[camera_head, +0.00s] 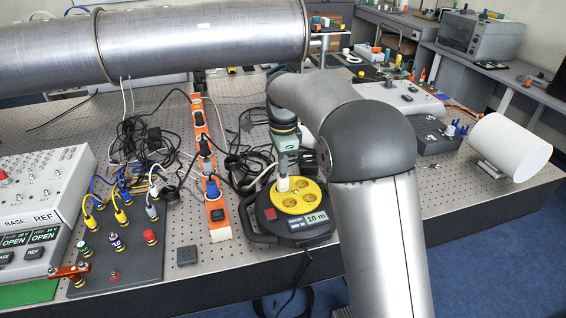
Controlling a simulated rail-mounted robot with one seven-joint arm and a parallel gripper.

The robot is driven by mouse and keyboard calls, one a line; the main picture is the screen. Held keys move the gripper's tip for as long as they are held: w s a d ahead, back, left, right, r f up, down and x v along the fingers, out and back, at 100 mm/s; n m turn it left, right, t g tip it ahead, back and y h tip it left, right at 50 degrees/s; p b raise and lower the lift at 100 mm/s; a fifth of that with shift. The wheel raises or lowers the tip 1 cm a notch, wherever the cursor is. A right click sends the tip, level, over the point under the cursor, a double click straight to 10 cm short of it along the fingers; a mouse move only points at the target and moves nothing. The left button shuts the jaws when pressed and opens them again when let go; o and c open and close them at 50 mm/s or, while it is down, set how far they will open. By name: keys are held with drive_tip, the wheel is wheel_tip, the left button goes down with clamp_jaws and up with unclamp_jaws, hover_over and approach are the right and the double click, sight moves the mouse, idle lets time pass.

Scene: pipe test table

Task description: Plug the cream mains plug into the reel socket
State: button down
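The cable reel (262,226) is black with a yellow socket disc (296,209) on top and a "10 m" label, and stands near the table's front edge. Sockets show on the disc. The cream mains plug (283,184) is upright at the disc's back left part. I cannot tell whether its pins are in a socket or just above one. My gripper (284,167) points down from above, and its fingers appear shut on the plug's upper end. The fingertips are small and partly hidden.
An orange power strip (216,211) with several plugs lies left of the reel. Tangled black cables (150,146) lie behind it. A large metal pipe (200,38) spans the back left. A board with coloured connectors (130,262) is at front left.

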drive_tip(key=shift+f+b, duration=0.5)
drive_tip(key=shift+f, duration=0.35)
idle(0.4)
idle(0.5)
wheel_tip(320, 180, up, 7)
drive_tip(key=p, duration=0.6)
idle(0.3)
drive_tip(key=s+d+r+n+b, duration=0.1)
drive_tip(key=s+d+r+n, duration=0.1)
drive_tip(key=s+d+n, duration=0.8)
drive_tip(key=s+d+f+n, duration=0.2)
drive_tip(key=s+d+f, duration=0.1)
drive_tip(key=s, duration=0.8)
drive_tip(key=s+d+f+n+t+b, duration=0.1)
drive_tip(key=s+d+f+n, duration=0.1)
drive_tip(key=s, duration=1)
drive_tip(key=shift+s+d+f, duration=0.15)
drive_tip(key=shift+d+f, duration=0.45)
drive_tip(key=shift+d, duration=0.4)
